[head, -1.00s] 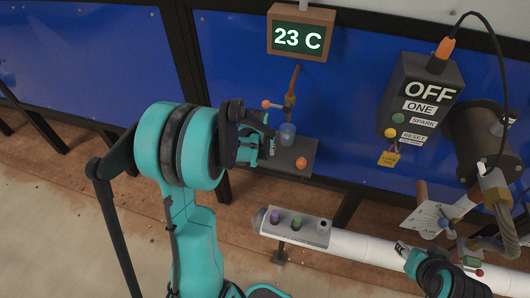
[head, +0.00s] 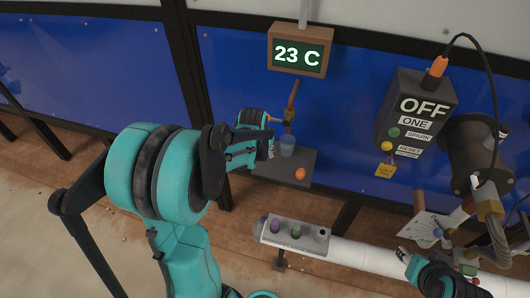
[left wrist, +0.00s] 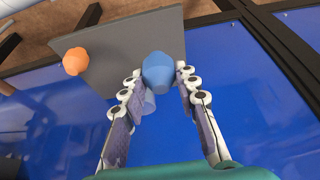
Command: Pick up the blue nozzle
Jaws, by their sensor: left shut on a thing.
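The blue nozzle (left wrist: 158,72) is a rounded blue piece between the fingertips of my left gripper (left wrist: 159,78) in the left wrist view. The fingers touch it from both sides and are shut on it. A paler, see-through blue piece (left wrist: 149,103) shows just below it between the fingers. In the head view my left gripper (head: 268,149) is at the left side of a pale blue cylinder (head: 287,145) over the small grey shelf (head: 268,172); I cannot clearly tell the nozzle from it there. My right gripper (head: 404,255) is at the white pipe; its fingers are too small to read.
An orange piece (head: 300,174) sits on the shelf, right of my left gripper. A thin brown post and valve (head: 289,116) stand behind it. A grey holder (head: 294,235) with purple and green pieces sits on the white pipe (head: 365,249). A control box (head: 415,112) hangs right.

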